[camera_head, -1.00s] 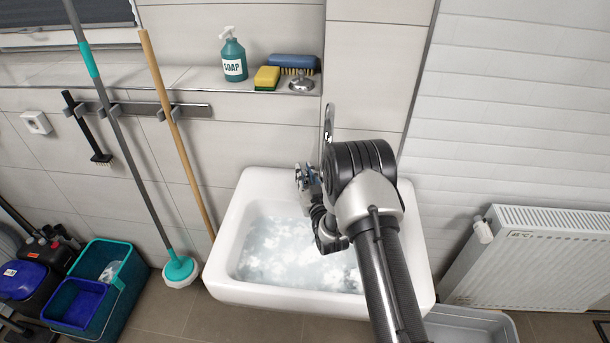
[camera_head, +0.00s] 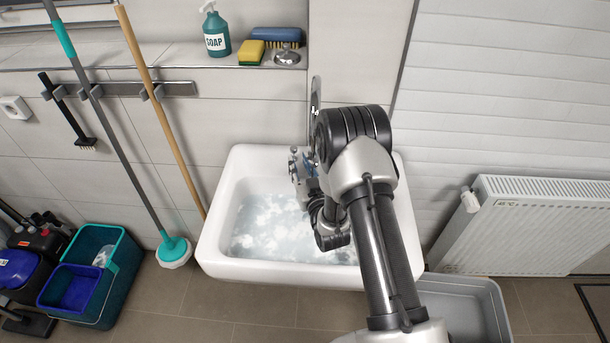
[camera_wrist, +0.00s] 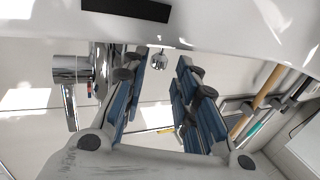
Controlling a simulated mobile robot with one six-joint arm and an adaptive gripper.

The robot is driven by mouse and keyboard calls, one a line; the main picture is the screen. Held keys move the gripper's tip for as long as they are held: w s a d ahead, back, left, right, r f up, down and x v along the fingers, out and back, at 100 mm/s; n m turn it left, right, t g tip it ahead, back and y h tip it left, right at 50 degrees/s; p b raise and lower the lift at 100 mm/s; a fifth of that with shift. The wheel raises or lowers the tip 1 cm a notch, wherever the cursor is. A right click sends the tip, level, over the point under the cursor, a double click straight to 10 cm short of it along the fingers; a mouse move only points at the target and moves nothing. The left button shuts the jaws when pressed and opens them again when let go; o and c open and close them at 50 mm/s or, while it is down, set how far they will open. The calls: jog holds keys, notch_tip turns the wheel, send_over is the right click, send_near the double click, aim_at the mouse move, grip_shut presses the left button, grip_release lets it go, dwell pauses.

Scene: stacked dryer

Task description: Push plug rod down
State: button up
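In the wrist view, a small shiny round metal knob (camera_wrist: 160,62), which looks like the top of the plug rod, stands at the edge of the white sink (camera_wrist: 225,30). My gripper (camera_wrist: 163,64) is open, with its blue-padded fingers on either side of the knob in the picture. I cannot tell how far the knob is from the fingertips, and no contact shows. In the head view, my gripper (camera_head: 299,165) is over the back part of the sink (camera_head: 212,235), near the wall. The knob is not clear there, and my arm covers the sink's right part.
A chrome tap (camera_wrist: 72,70) is close to the left finger in the wrist view. Cloudy water (camera_head: 270,222) fills the basin. A soap bottle (camera_head: 215,32), a sponge (camera_head: 250,52) and a brush (camera_head: 277,37) are on the ledge. A radiator (camera_head: 530,225) stands at right.

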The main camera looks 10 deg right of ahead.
jog(key=s, duration=0.5)
jog(key=shift+s+d, duration=0.25)
